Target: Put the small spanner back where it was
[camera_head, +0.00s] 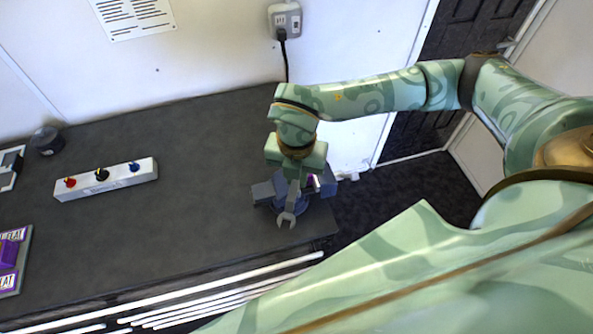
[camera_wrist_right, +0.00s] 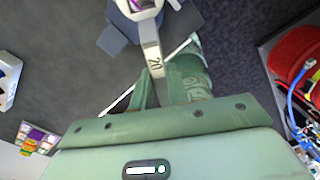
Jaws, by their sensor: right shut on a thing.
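The small spanner (camera_head: 287,216) is grey, with an open jaw facing the front of the bench in the head view. In the right wrist view its shaft (camera_wrist_right: 153,60), marked 20, runs up from between the green fingers. My right gripper (camera_head: 294,178) is shut on this shaft, also in the wrist view (camera_wrist_right: 163,80). The spanner is over a blue-grey fixture (camera_head: 263,192) at the bench's right end. The gripper and spanner hide much of the fixture, and I cannot tell whether the spanner touches it. My left gripper is not in view.
The dark bench (camera_head: 200,165) is mostly clear. A white block with coloured knobs (camera_head: 107,179) and a dark round pot (camera_head: 47,140) stand at left. A purple-topped plate (camera_head: 12,262) lies at front left. White rods (camera_head: 220,290) run below the bench front. A socket (camera_head: 285,20) is on the wall.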

